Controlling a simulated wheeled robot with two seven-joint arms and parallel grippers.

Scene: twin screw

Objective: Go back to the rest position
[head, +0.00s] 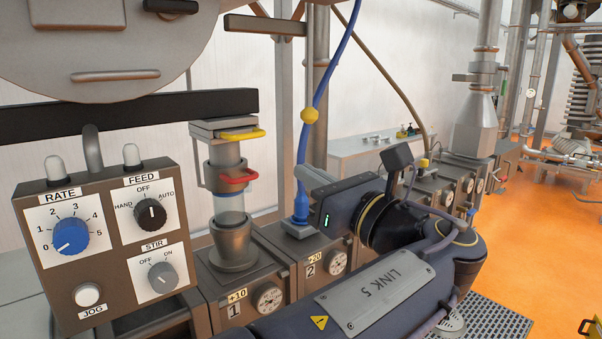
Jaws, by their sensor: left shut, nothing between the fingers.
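My left arm (385,290), marked LINK 5, crosses the lower middle of the view. Its left gripper (306,176) points left, with its grey fingers shut and empty. The fingers are in front of the blue hose fitting (301,205) on the block numbered 2; I cannot tell whether they touch it. My right gripper is not in view.
A control box (105,240) with RATE, FEED and STIR knobs stands at left. Beside it is a feed column with a yellow handle (241,133) and a red handle (237,177). Several barrel blocks (245,280) run to the right. Orange floor (545,230) is open at right.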

